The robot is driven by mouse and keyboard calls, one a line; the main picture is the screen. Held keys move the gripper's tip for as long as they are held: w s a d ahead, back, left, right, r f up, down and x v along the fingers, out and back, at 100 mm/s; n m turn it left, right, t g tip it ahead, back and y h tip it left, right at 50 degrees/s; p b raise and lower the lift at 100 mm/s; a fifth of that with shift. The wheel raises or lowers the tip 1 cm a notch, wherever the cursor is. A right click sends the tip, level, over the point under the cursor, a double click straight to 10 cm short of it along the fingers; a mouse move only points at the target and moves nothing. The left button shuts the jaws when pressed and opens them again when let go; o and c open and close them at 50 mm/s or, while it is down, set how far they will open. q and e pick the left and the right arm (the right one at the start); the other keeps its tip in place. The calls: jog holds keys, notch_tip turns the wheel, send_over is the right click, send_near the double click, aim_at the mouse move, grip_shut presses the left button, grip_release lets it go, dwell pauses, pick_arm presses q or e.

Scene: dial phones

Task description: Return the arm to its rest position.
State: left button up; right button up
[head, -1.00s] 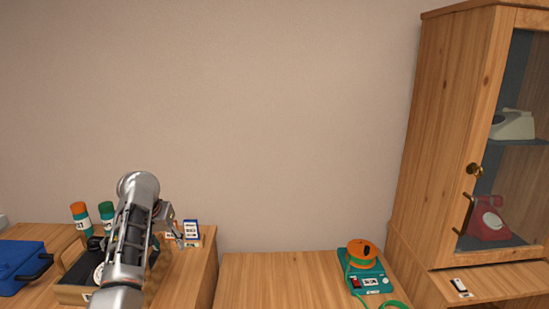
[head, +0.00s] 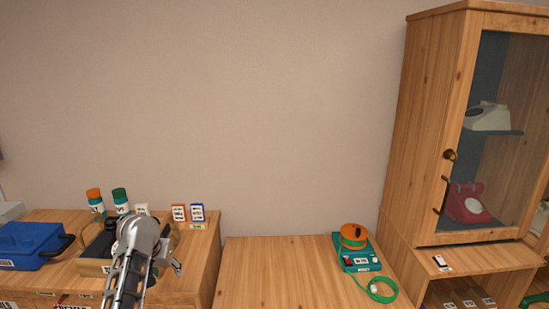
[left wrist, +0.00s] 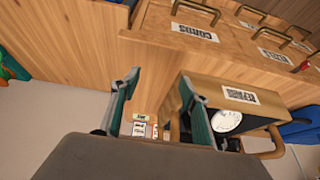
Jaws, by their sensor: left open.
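My left arm (head: 130,265) rises from the bottom of the head view, in front of the left wooden cabinet. Its gripper (head: 176,266) shows small and partly hidden at the right of the wrist. In the left wrist view the two green-padded fingers (left wrist: 158,105) stand apart with nothing held between them. Beyond them are a tray with a white round dial (left wrist: 227,120) and the cabinet's labelled drawer front (left wrist: 195,32). My right gripper is in neither view.
A blue toolbox (head: 28,244) and a dark-lined wooden tray (head: 92,267) are on the left cabinet. A teal device with an orange reel (head: 357,250) stands on the middle table, whose left part is bare. A glass-door cabinet (head: 430,130) holding phones stands right.

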pick_arm(q)
jog(key=s+d+f+m+t, duration=0.2)
jog(key=s+f+t, duration=0.1)
jog(key=s+f, duration=1.5)
jog(key=s+d+f+m+t+h, duration=0.1)
jog(key=s+d, duration=0.3)
jog(key=s, duration=0.6)
jog(key=s+d+f+m+t+h, duration=0.1)
jog(key=s+d, duration=0.4)
jog(key=s, duration=0.5)
jog(key=shift+s+m+h, duration=0.3)
jog(key=shift+s, duration=0.1)
jog(key=shift+d, duration=0.1)
